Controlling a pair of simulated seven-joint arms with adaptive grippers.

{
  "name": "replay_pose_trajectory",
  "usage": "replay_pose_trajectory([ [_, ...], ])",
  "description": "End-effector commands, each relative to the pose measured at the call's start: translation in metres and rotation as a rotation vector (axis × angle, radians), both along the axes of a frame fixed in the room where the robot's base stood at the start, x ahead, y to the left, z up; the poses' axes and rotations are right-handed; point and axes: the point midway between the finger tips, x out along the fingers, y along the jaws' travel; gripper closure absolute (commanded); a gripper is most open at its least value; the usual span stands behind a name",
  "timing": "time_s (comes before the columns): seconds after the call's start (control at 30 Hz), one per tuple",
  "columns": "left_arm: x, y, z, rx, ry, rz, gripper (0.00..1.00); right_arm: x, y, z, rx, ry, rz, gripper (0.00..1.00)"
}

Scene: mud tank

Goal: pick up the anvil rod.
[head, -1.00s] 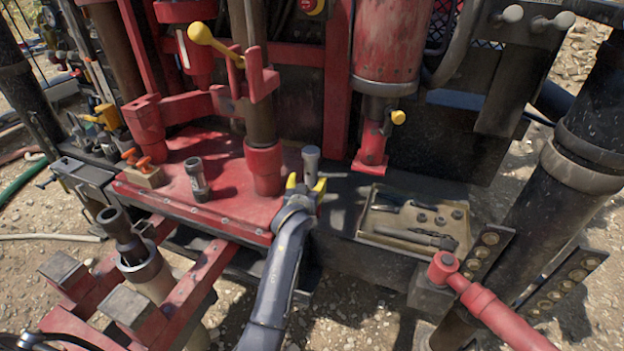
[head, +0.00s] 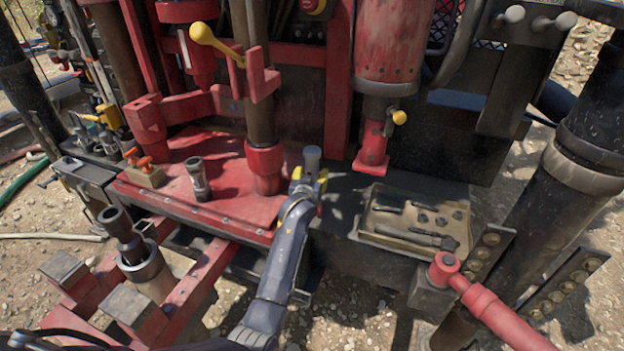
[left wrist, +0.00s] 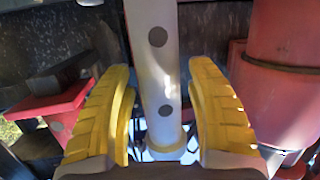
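The anvil rod appears to be the short grey upright cylinder (head: 312,158) on the dark deck, just right of the red platform. In the left wrist view it is a pale rod (left wrist: 158,65) with dark round spots, standing between the yellow fingers. My left gripper (head: 310,181) is around the rod, one finger on each side. In the left wrist view the fingers (left wrist: 163,105) are apart, with narrow gaps between them and the rod, so it is open. The rod's lower part is hidden behind the gripper in the head view. My right gripper is not in view.
A tan tray (head: 385,243) with dark tools lies to the right. The red platform (head: 235,208) holds a dark cylinder (head: 196,179) and orange-handled parts (head: 145,172). A red post (head: 262,165) stands close left of the rod, and a red cylinder (head: 389,40) hangs at back right.

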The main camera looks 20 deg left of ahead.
Motion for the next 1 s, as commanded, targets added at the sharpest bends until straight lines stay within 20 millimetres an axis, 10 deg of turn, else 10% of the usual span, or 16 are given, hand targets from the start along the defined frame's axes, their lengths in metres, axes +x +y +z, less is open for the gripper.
replay_pose_trajectory([
  [0.47, 0.000, 0.000, 0.000, 0.000, 0.000, 0.000, 1.00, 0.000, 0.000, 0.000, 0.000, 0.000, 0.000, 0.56],
  [1.0, 0.001, 0.000, 0.016, -0.001, -0.008, 0.000, 1.00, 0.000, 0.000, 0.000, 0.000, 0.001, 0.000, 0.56],
])
